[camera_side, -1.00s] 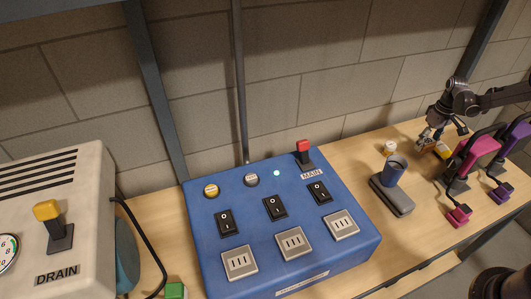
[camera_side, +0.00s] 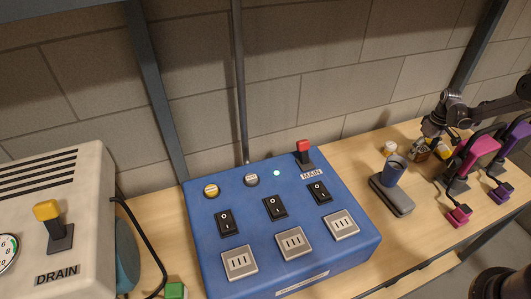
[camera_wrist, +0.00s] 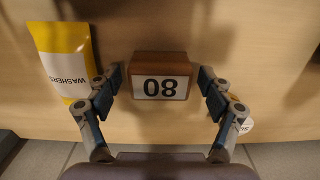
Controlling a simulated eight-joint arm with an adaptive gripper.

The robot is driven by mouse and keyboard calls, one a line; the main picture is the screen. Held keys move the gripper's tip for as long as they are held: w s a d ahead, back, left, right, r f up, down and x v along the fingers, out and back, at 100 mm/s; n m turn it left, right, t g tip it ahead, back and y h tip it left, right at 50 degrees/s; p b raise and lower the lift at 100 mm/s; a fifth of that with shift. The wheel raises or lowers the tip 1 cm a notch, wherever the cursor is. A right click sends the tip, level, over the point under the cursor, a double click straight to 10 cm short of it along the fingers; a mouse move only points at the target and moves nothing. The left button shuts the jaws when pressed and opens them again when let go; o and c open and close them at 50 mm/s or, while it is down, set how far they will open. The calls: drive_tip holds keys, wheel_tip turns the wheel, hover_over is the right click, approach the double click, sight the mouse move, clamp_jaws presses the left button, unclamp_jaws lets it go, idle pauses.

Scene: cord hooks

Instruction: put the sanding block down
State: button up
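The sanding block (camera_wrist: 160,78) is brown with a white label reading 80, upside down in the wrist view. It appears to rest on the wooden bench top. In the side view the small brown block (camera_side: 420,152) is at the back right of the bench. My gripper (camera_wrist: 161,84) is open, with one finger on each side of the block and a visible gap on both sides. In the side view my gripper (camera_side: 431,137) is just above the block and partly overlaps it.
A yellow washers packet (camera_wrist: 62,58) lies close beside one finger. A small white-topped container (camera_side: 390,148) stands left of the block.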

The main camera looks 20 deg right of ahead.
sight(423, 149)
wheel_tip(423, 149, up, 12)
drive_tip(key=r, duration=0.1)
drive_tip(key=s+a+r+t+h, duration=0.1)
drive_tip(key=s+a+r+t, duration=0.25)
drive_tip(key=a+r, duration=1.15)
drive_tip(key=s+a+t+y, duration=0.1)
drive_tip(key=s+a+t, duration=0.2)
drive_tip(key=s+a, duration=1.2)
drive_tip(key=shift+s+a+f+t, duration=0.15)
drive_tip(key=shift+a+f+t, duration=0.1)
drive_tip(key=shift+f+t, duration=0.15)
